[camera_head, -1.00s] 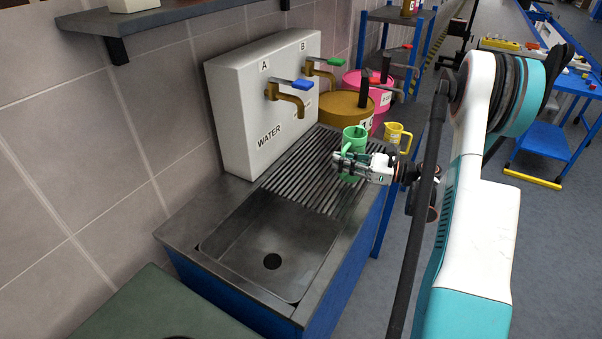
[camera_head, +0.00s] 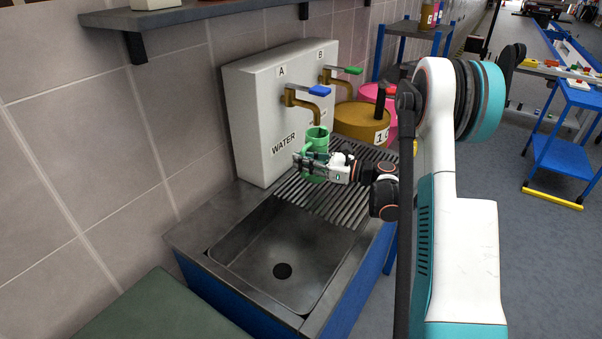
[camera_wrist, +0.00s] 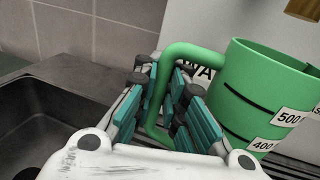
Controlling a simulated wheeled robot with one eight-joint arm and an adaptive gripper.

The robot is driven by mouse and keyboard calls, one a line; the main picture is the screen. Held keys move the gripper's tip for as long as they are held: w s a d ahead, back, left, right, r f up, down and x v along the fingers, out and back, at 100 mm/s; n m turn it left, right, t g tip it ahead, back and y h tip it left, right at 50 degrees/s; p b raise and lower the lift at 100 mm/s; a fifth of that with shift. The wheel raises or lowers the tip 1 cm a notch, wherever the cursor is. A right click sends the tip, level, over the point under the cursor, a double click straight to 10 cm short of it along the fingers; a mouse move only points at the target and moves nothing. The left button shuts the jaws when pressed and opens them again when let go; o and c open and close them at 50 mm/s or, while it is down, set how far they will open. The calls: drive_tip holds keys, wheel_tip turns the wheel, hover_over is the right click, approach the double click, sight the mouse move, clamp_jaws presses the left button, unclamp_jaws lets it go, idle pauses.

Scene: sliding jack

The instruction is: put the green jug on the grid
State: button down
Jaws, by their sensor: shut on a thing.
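The green jug (camera_head: 318,137) is upright at the front of the water unit, near the brass tap with the blue handle. My gripper (camera_head: 304,164) is shut on the jug's handle, which shows between the teal finger pads (camera_wrist: 170,100) in the wrist view. The jug body (camera_wrist: 245,85) is to the right there, with black lines and labels including 500 and 400. The grid (camera_head: 320,200) of dark bars lies beneath the jug and gripper. I cannot tell whether the jug's base touches the grid, because the gripper hides it.
A sink basin (camera_head: 285,262) adjoins the grid at the front. The white WATER box (camera_head: 255,125) with taps A (camera_head: 300,97) and B (camera_head: 340,77) stands behind. A yellow-brown container (camera_head: 360,122) and a pink one (camera_head: 372,92) stand beyond the grid.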

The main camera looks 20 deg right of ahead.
sight(302, 176)
drive_tip(key=shift+a+f+b, duration=0.1)
drive_tip(key=shift+f+b, duration=0.75)
drive_tip(key=shift+f, duration=0.95)
drive_tip(key=shift+f, duration=0.15)
drive_tip(key=c, duration=1.7)
unclamp_jaws()
drive_tip(key=shift+o, duration=0.2)
drive_tip(key=shift+r, duration=0.2)
drive_tip(key=shift+d+r, duration=0.1)
drive_tip(key=shift+d, duration=0.1)
drive_tip(key=p+v, duration=0.2)
drive_tip(key=v, duration=0.9)
drive_tip(key=shift+s+d+p, duration=0.2)
drive_tip(key=shift+s+p, duration=0.05)
drive_tip(key=shift+p, duration=0.05)
